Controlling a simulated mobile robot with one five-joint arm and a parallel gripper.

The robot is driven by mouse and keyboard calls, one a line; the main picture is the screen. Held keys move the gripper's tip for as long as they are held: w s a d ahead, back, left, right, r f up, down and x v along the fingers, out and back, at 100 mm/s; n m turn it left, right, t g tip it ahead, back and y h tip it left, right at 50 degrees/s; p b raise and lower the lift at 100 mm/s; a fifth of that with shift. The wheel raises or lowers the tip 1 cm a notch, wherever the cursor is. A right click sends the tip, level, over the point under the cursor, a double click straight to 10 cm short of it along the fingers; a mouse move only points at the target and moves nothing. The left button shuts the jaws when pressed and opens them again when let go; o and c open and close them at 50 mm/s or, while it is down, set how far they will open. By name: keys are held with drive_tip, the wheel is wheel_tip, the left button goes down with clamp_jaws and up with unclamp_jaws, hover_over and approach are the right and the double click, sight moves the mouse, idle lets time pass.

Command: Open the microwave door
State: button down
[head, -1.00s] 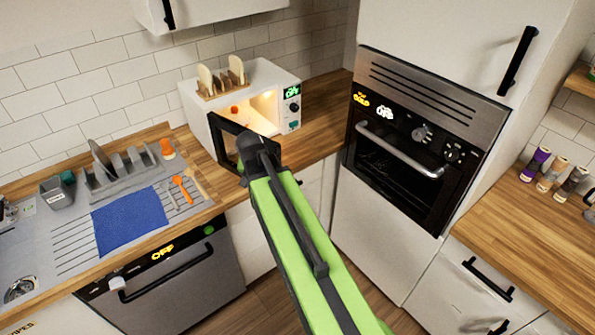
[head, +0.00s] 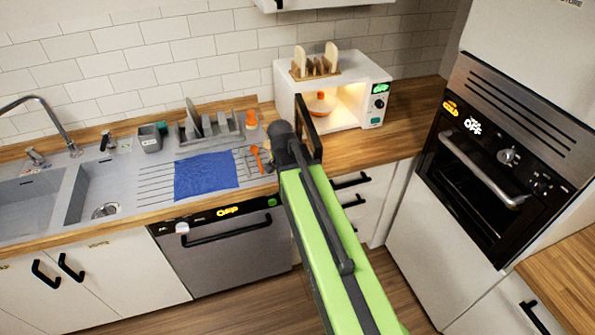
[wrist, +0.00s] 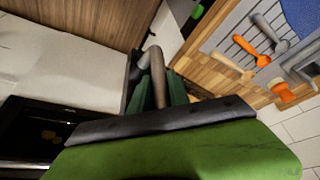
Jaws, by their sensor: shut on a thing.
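The white microwave (head: 350,78) stands on the wooden counter in the head view, its lit inside showing. Its dark-framed door (head: 310,132) is swung well out from the left side and seen almost edge-on. An orange and white item (head: 320,104) sits inside. My gripper (head: 287,140) is at the door's outer edge. In the wrist view my gripper (wrist: 161,90) has its dark green fingers closed around a grey-brown bar, the door handle (wrist: 157,68). My wrist hides part of the grip in the head view.
A rack with bread slices (head: 315,68) stands on the microwave. Left are a dish rack (head: 208,130), a blue cloth (head: 205,176) and orange utensils (head: 258,158). The oven (head: 500,170) stands right. A dishwasher (head: 222,245) and drawers (head: 350,205) lie below the counter.

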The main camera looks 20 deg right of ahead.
drive_tip(key=shift+d, duration=0.2)
drive_tip(key=c, duration=1.3)
unclamp_jaws()
drive_tip(key=shift+f, duration=0.1)
drive_tip(key=shift+o, duration=0.2)
drive_tip(key=p+v, duration=1.6)
drive_tip(key=v, duration=0.1)
drive_tip(key=shift+r, duration=0.25)
drive_tip(key=shift+s, duration=0.1)
